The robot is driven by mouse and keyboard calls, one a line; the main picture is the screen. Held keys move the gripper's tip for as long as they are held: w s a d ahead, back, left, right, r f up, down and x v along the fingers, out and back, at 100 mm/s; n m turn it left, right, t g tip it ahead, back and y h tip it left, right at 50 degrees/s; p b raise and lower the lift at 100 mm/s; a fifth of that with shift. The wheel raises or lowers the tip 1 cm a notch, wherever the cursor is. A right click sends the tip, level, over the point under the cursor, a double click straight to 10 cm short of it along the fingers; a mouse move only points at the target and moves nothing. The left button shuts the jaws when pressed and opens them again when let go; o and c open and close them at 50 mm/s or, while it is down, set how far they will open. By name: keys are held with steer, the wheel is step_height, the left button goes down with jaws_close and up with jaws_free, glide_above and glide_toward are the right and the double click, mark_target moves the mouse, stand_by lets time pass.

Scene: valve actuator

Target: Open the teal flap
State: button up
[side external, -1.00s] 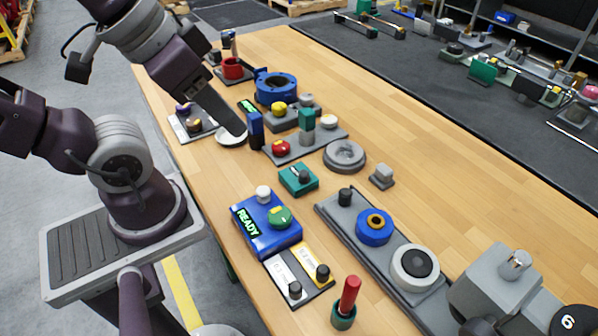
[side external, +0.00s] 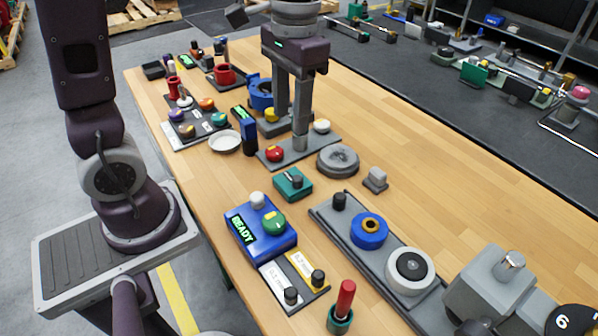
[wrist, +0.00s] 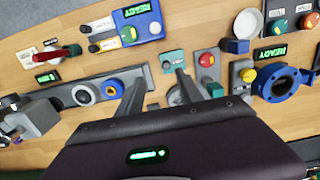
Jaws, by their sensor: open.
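The teal flap (wrist: 215,90) shows small beside my right finger in the wrist view, on a grey base with a red button (wrist: 206,59). In the side view, my gripper stands in front of where it was seen and hides it, so its angle cannot be told. My gripper (side external: 291,128) points down over that grey base (side external: 318,149), fingers apart with nothing held. It also shows in the wrist view (wrist: 159,76). Whether a finger touches the flap cannot be told.
A teal box with a dark knob (side external: 293,184) and a round grey disc (side external: 338,161) stand close by. A blue upright block (side external: 249,138) and a blue flanged ring (side external: 260,95) are left of my gripper.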

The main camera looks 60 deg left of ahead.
mark_target(298, 177)
steer(key=w+f+g, duration=0.1)
steer(key=f, duration=0.4)
steer(key=f+g, duration=0.1)
steer(key=f, duration=0.5)
steer(key=w+a+f+g, duration=0.1)
steer(key=f+g, duration=0.1)
steer(key=f, duration=0.4)
steer(key=shift+w+a+f, duration=0.1)
steer(key=shift+w, duration=0.25)
jaws_close()
